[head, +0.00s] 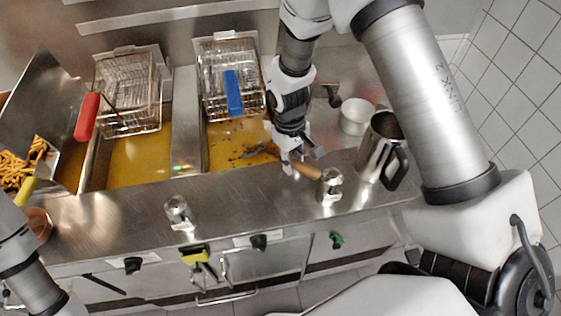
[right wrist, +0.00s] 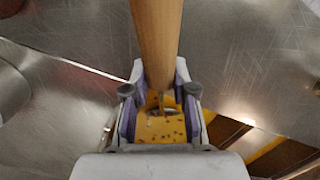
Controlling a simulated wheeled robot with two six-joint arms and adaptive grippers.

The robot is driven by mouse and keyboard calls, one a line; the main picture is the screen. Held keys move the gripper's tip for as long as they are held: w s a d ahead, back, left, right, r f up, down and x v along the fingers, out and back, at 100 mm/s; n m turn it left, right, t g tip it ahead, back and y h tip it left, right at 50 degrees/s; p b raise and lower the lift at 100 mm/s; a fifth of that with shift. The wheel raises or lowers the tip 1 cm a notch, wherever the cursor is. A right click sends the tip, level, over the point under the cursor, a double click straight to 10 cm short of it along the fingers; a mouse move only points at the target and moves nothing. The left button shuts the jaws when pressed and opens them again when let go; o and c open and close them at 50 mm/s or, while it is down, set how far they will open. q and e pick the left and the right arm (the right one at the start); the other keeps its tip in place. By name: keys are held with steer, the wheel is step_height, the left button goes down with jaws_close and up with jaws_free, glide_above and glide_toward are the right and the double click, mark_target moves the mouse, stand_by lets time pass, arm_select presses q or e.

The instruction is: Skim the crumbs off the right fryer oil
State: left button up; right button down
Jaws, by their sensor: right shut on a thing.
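The right fryer oil (head: 225,138) is golden, with dark crumbs scattered on it, many near the tool. My right gripper (head: 292,160) is over the front right edge of this vat. It is shut on the wooden handle (head: 304,171) of a skimmer, which slants down toward the oil. The skimmer's dark head (head: 258,150) is at the oil's right side; I cannot tell how deep it sits. In the right wrist view the handle (right wrist: 157,45) runs between the fingers (right wrist: 160,100), with crumb-flecked oil (right wrist: 172,130) beyond. My left gripper is out of view.
A blue-handled basket (head: 228,75) hangs behind the right vat, and a red-handled basket (head: 128,90) over the left vat (head: 140,160). A white bowl (head: 357,115) and a steel pitcher (head: 372,155) stand on the right counter. Fries (head: 22,165) lie far left.

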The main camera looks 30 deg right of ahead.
steer(key=shift+s+d, duration=0.1)
steer(key=shift+d, duration=0.1)
steer(key=shift+s+a+p, duration=0.1)
steer(key=shift+a+p, duration=0.25)
steer(key=shift+a, duration=0.1)
steer(key=a, duration=0.1)
steer(key=a+p, duration=0.1)
steer(key=shift+s+a, duration=0.3)
steer(key=shift+s, duration=0.05)
steer(key=shift+a, duration=0.15)
steer(key=shift+s+f, duration=0.1)
